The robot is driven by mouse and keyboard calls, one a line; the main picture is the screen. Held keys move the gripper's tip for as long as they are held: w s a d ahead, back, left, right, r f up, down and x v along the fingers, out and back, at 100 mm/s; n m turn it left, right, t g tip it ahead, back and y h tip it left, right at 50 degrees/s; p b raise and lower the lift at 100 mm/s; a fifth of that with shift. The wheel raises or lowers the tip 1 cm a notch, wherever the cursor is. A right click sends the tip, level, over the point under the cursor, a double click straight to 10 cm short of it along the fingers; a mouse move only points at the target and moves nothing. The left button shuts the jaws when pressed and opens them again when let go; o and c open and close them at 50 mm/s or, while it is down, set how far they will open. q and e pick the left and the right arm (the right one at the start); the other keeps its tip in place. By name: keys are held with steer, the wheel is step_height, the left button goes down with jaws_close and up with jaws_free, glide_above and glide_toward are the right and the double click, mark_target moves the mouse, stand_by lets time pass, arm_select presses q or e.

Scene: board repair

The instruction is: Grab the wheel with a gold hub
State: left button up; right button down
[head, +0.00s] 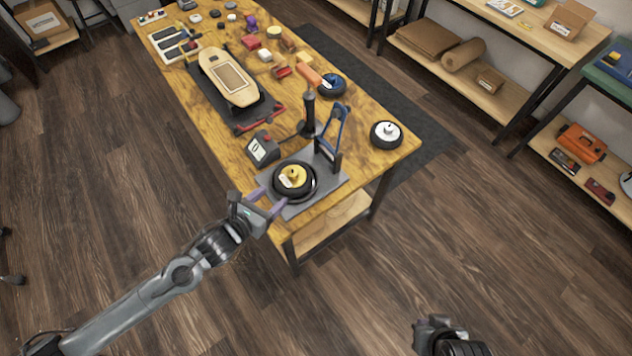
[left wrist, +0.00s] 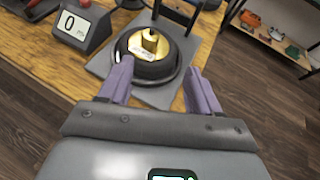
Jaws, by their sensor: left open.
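The wheel with a gold hub (head: 293,179) is a black tyre lying flat on a grey plate (head: 327,187) at the near end of the wooden table. It also shows in the left wrist view (left wrist: 152,50), hub facing up, with a pale label on the hub. My left gripper (head: 267,202) is open, its purple fingers pointing at the wheel from the near left. In the left wrist view the wheel lies beyond and between the fingertips (left wrist: 160,82), with nothing held. My right gripper (head: 432,324) shows at the bottom; its fingers are not clear.
A display box reading 0 (head: 262,149) stands left of the wheel, and a blue-and-black upright frame (head: 331,137) stands just behind it. A white-hubbed wheel (head: 386,134) and a blue-hubbed wheel (head: 332,85) lie farther off. A skateboard (head: 229,79) lies behind on the table.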

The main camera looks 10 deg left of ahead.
arm_select(q)
steer(key=a+b, duration=0.1)
glide_toward(293, 171)
steer(key=shift+w+d+f, duration=0.3)
steer(key=shift+w+f, duration=0.05)
steer(key=shift+a+x, duration=0.2)
steer(key=shift+x, duration=3)
jaws_close()
